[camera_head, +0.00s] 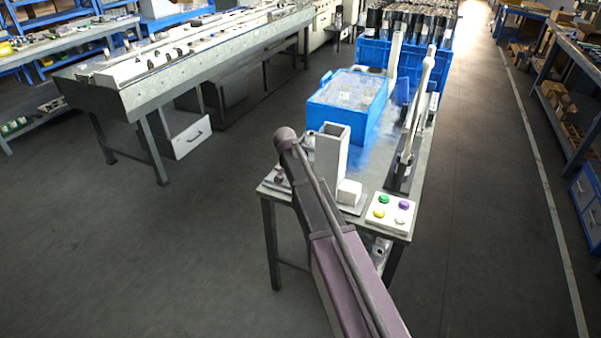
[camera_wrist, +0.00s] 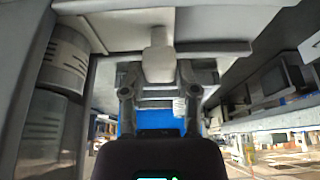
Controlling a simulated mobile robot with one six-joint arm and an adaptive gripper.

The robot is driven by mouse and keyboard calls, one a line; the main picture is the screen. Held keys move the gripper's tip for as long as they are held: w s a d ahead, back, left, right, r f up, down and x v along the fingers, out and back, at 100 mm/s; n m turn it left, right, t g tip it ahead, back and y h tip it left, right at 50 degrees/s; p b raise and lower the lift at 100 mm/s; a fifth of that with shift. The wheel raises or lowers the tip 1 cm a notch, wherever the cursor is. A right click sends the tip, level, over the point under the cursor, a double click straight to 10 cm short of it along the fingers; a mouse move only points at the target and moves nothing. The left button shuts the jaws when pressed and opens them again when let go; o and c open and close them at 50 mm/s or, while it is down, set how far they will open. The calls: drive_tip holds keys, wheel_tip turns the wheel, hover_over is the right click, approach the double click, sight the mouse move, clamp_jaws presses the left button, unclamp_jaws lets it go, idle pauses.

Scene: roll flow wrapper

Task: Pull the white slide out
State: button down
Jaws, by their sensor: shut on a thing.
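In the wrist view my gripper (camera_wrist: 160,76) has its two dark fingers closed on a pale white knob (camera_wrist: 158,60). The knob joins a flat light plate above it, which looks like the white slide (camera_wrist: 125,28). In the camera_head view a white upright hopper (camera_head: 331,152) stands on the near end of a narrow table, with a small white block (camera_head: 349,192) at its base. My arm crosses in front of the hopper's left side there, and my gripper cannot be made out. I cannot tell how far out the slide stands.
A panel with coloured buttons (camera_head: 390,212) sits at the table's near right corner. A blue crate (camera_head: 333,118) and a tilted white bar (camera_head: 420,95) stand behind the hopper. A long metal workbench (camera_head: 130,100) is at the left. Open dark floor (camera_head: 130,260) lies left of the table.

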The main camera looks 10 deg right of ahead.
drive_tip(key=w+a, duration=0.1)
drive_tip(key=a, duration=0.1)
drive_tip(key=w+a, duration=0.4)
drive_tip(key=shift+a, duration=0.3)
drive_tip(key=shift+c, duration=1.8)
unclamp_jaws()
drive_tip(key=shift+a, duration=0.1)
drive_tip(key=shift+s+r, duration=0.1)
